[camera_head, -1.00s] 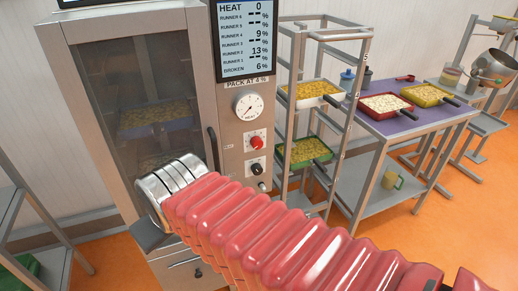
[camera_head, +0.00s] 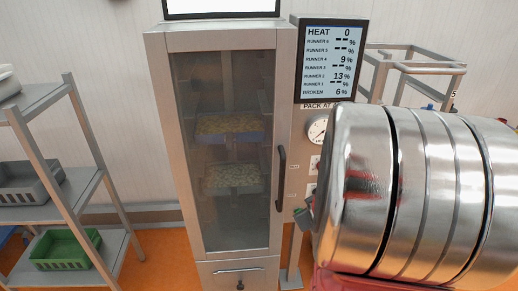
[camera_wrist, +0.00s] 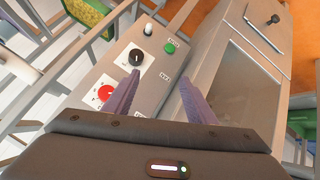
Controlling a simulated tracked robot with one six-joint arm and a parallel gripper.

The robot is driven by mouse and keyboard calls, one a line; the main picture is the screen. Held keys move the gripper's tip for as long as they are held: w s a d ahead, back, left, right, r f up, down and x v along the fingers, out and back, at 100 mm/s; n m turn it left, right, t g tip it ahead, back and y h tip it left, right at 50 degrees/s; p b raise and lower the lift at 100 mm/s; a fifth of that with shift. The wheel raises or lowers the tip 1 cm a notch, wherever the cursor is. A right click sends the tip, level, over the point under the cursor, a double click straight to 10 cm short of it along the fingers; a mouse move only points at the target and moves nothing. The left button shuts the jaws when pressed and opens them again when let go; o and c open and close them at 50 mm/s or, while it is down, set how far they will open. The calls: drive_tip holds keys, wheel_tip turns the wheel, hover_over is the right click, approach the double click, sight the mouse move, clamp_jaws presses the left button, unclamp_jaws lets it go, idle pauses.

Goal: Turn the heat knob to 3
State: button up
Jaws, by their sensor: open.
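The control panel has a black knob (camera_wrist: 136,60) on a white plate and a red knob (camera_wrist: 105,92) on a white plate in the wrist view. Their labels are too small to read, so I cannot tell which sets the heat. The display (camera_head: 330,60) reads HEAT 0. My gripper (camera_wrist: 159,76) is open and empty, its two purple fingers pointing at the panel. The left finger's tip overlaps the black knob's lower edge in the picture; contact cannot be told. In the head view my arm hides most of the panel and its knobs.
A tall glass-fronted cabinet (camera_head: 284,110) with trays inside and a dark upright handle (camera_head: 281,178) stands left of the panel. A green button (camera_wrist: 170,47) and a white knob (camera_wrist: 147,29) are near the black knob. A shelf rack (camera_head: 80,195) stands at far left.

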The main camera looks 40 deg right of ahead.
drive_tip(key=s+d+f+t+h, duration=0.1)
drive_tip(key=s+d+f+t, duration=0.1)
drive_tip(key=s+d+f, duration=0.35)
wheel_tip(320, 180, up, 8)
drive_tip(key=w+d+n+t+h, duration=0.1)
drive_tip(key=n+t+h, duration=0.1)
drive_tip(key=n+t, duration=0.2)
drive_tip(key=shift+d+t, duration=0.3)
drive_tip(key=shift+t, duration=0.9)
drive_tip(key=shift+w+r, duration=0.1)
drive_tip(key=shift+w, duration=0.1)
drive_tip(key=x, duration=1.3)
drive_tip(key=shift+w+d, duration=0.2)
drive_tip(key=shift+w, duration=0.1)
drive_tip(key=shift+a, duration=0.15)
drive_tip(key=c, duration=1)
